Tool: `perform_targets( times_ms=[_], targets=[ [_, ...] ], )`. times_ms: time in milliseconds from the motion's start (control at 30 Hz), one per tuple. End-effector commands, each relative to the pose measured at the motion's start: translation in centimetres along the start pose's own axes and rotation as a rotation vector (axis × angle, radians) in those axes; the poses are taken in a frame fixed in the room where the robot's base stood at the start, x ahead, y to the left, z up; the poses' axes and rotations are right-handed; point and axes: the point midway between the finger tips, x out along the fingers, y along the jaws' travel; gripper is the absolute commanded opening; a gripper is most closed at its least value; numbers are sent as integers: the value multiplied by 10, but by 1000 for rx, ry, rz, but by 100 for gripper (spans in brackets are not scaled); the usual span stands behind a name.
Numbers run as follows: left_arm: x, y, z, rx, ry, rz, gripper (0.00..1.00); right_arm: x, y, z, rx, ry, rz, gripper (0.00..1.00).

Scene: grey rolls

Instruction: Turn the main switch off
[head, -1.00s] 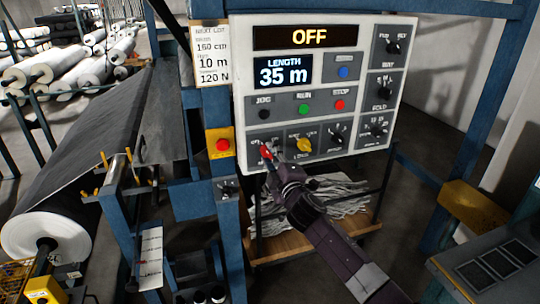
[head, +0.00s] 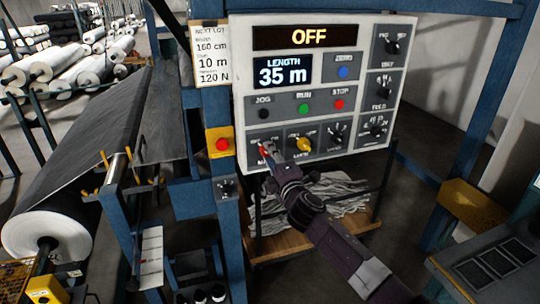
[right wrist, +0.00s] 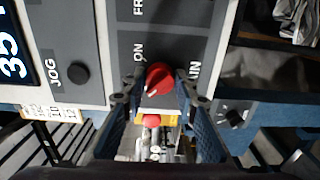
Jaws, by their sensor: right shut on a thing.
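The main switch is a red knob at the lower left of the white control panel (head: 415,25). In the head view its knob (head: 263,151) is mostly covered by my right gripper (head: 268,152). In the right wrist view the red knob (right wrist: 158,78) sits between the two fingertips of my right gripper (right wrist: 158,92), which is shut on it. The letters ON and part of MAIN show beside the knob there. The top display (head: 306,37) reads OFF. My left gripper is not in view.
A yellow key-like selector (head: 300,144) is just right of the red knob. Green (head: 304,109) and red (head: 339,104) buttons are above. A red button on a yellow box (head: 221,144) is on the blue post to the left.

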Motion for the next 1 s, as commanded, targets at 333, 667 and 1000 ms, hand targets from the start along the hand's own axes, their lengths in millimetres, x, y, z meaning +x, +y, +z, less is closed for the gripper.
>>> perform_targets(
  times_ms=[333,667,1000],
  targets=[
    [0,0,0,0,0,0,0,0,-2,0,-1,0,-2,45],
    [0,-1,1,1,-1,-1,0,-4,0,0,0,0,0,45],
    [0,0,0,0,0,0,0,-45,-2,0,-1,1,-1,45]
  ],
)
